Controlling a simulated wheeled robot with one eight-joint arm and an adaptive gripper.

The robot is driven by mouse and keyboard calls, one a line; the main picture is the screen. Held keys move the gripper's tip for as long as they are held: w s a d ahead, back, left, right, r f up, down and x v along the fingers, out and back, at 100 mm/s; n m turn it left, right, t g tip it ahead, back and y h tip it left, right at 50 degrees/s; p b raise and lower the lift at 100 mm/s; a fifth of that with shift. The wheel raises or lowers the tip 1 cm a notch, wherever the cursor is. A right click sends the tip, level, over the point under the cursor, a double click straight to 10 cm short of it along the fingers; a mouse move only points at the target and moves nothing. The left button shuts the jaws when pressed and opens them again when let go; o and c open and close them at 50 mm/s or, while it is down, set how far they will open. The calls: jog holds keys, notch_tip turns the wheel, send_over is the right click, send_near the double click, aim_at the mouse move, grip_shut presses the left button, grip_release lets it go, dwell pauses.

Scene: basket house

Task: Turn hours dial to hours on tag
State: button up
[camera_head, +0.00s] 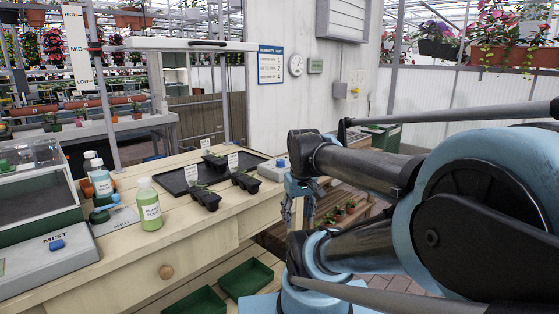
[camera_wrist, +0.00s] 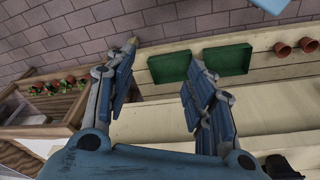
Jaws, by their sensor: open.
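A grey control panel (camera_head: 75,262) lies at the bench's left front in the head view. It carries a blue knob (camera_head: 57,244) beside the word MIST. My gripper (camera_head: 292,203) hangs right of the bench, well away from the panel. In the wrist view my gripper (camera_wrist: 163,52) is open and empty, above the floor and shelf.
A green bottle (camera_head: 150,205) and a clear-lidded green box (camera_head: 38,190) stand on the bench (camera_head: 170,243). A black tray (camera_head: 180,178) and a small grey box with a blue top (camera_head: 278,169) lie toward the right. Green trays (camera_wrist: 170,66) sit on the lower shelf.

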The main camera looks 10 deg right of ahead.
jog(key=w+r+n+g, duration=0.1)
jog(key=w+r+n, duration=0.6)
jog(key=w+r, duration=0.75)
notch_tip(320, 180, up, 10)
jog(key=f+n+g, duration=0.1)
jog(key=n, duration=0.6)
send_over(280, 163)
jog(key=w, duration=0.2)
jog(key=f, duration=1.6)
jog(key=shift+s+d, duration=0.1)
jog(key=shift+d, duration=0.15)
jog(key=c, duration=1.1)
